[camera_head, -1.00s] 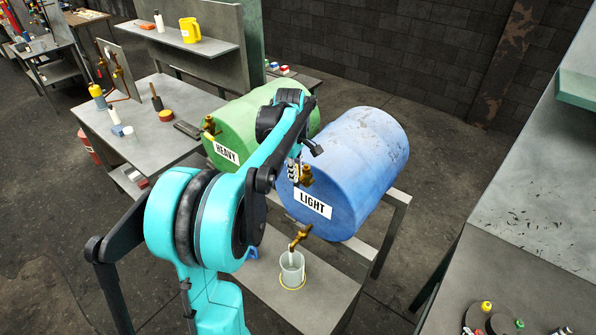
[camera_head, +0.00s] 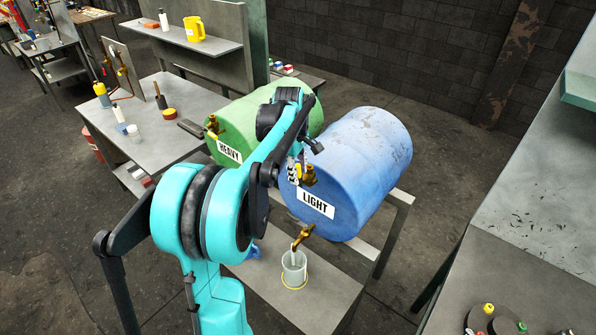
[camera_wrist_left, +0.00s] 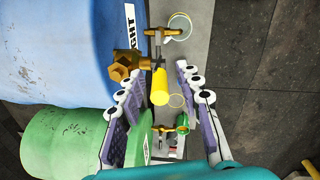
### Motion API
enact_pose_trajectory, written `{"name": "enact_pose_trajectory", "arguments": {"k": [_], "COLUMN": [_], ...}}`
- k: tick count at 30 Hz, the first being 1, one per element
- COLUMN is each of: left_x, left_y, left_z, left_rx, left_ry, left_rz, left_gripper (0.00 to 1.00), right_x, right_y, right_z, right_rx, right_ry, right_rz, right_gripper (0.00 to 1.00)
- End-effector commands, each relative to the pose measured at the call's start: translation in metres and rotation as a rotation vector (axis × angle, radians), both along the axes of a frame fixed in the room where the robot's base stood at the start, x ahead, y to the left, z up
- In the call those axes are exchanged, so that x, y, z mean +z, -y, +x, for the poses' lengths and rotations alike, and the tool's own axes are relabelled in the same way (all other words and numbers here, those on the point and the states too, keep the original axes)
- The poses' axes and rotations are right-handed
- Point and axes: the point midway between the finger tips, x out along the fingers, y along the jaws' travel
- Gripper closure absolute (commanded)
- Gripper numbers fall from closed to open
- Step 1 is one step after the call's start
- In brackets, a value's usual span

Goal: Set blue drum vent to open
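The blue drum (camera_head: 365,165), labelled LIGHT, lies on its side on a stand. Its brass vent (camera_head: 308,175) is on the upper front face, above the label; it also shows in the left wrist view (camera_wrist_left: 128,68). A yellow cylinder (camera_wrist_left: 160,87), seemingly the vent's handle, lies between my left fingers in that view. My left gripper (camera_head: 295,168) is at the vent, partly hidden by my arm. In the left wrist view, its fingers (camera_wrist_left: 160,82) are spread on either side of the yellow cylinder, with gaps visible. Contact is not evident. My right gripper is not in view.
The green HEAVY drum (camera_head: 235,115) lies left of the blue one. A brass tap (camera_head: 303,236) hangs over a small bucket (camera_head: 294,268) on the lower shelf. Side benches stand left (camera_head: 145,120) and right (camera_head: 530,265). Open floor lies behind the blue drum.

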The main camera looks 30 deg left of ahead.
Motion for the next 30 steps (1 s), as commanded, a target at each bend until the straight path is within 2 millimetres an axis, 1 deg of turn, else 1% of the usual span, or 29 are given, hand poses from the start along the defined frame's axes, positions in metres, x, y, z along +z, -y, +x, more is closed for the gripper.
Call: {"name": "enact_pose_trajectory", "arguments": {"k": [2, 5, 8, 15, 19, 21, 24, 30], "left_x": [0.003, 0.013, 0.031, 0.083, 0.104, 0.111, 0.117, 0.119], "left_y": [0.000, -0.001, -0.001, -0.002, -0.003, -0.003, -0.004, -0.004], "left_z": [0.000, -0.001, -0.004, -0.010, -0.012, -0.013, -0.014, -0.014], "left_rx": [0.000, 0.000, 0.000, 0.000, 0.000, 0.000, 0.000, 0.000], "left_ry": [0.000, 0.000, 0.000, 0.000, 0.000, 0.000, 0.000, 0.000], "left_rz": [0.000, 0.000, 0.000, 0.000, 0.000, 0.000, 0.000, 0.000], "left_gripper": [0.65, 0.65, 0.65, 0.65, 0.65, 0.65, 0.65, 0.65], "right_x": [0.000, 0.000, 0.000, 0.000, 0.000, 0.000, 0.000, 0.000], "right_y": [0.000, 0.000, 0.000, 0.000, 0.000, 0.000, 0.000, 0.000], "right_z": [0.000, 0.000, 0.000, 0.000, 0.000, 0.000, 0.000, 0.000], "right_rx": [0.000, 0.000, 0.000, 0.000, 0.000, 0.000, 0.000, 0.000], "right_ry": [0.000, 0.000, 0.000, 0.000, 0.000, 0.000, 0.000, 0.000], "right_rz": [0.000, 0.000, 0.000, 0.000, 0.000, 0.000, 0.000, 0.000], "right_gripper": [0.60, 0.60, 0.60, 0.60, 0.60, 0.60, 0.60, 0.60]}}
